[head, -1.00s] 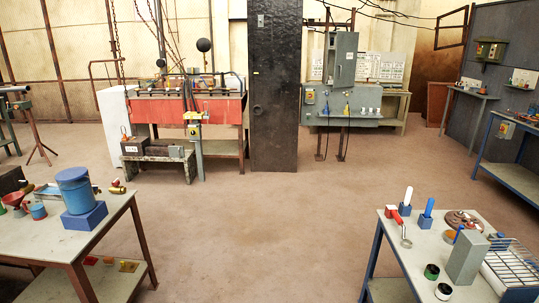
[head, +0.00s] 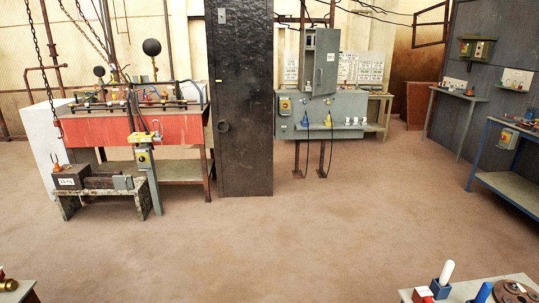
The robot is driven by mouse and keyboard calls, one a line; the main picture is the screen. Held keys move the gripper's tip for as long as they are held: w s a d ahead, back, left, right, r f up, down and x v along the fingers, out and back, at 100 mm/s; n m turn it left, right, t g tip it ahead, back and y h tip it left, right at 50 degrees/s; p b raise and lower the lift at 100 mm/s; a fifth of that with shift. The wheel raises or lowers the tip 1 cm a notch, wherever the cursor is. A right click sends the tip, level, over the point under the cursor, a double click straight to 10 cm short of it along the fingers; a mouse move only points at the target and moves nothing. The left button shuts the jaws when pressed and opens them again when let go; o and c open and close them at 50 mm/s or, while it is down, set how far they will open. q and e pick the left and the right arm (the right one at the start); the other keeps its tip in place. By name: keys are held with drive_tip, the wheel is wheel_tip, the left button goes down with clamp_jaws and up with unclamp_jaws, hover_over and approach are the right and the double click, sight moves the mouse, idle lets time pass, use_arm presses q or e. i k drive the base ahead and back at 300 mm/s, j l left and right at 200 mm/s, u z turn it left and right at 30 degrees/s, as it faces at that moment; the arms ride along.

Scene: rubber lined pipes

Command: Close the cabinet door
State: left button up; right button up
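A small grey cabinet (head: 308,62) is mounted above a grey workbench at the back, right of the dark pillar. Its grey door (head: 326,68), with a white label, appears to stand partly open, angled out on the right side. A narrow strip of the interior seems to show to the left of the door. The cabinet is still far from me across the floor. Neither of my grippers is in view.
A tall dark pillar (head: 243,100) stands left of the cabinet. A red-fronted bench (head: 120,128) is at the left, blue-framed tables (head: 508,184) at the right. A table corner (head: 515,285) sits at the lower right. The central floor is clear.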

sight(328, 40)
drive_tip(key=i, duration=1.85)
drive_tip(key=i+l+z, duration=0.1)
drive_tip(key=i+z, duration=0.15)
drive_tip(key=i, duration=0.35)
drive_tip(key=i+z, duration=0.25)
drive_tip(key=i, duration=0.4)
drive_tip(key=i+j+z, duration=0.3)
drive_tip(key=i, duration=0.3)
drive_tip(key=i+l+u, duration=0.1)
drive_tip(key=i, duration=0.3)
drive_tip(key=i+l+u, duration=0.1)
drive_tip(key=i, duration=0.3)
drive_tip(key=i+l+u, duration=0.1)
drive_tip(key=i+l, duration=0.2)
drive_tip(key=i, duration=0.05)
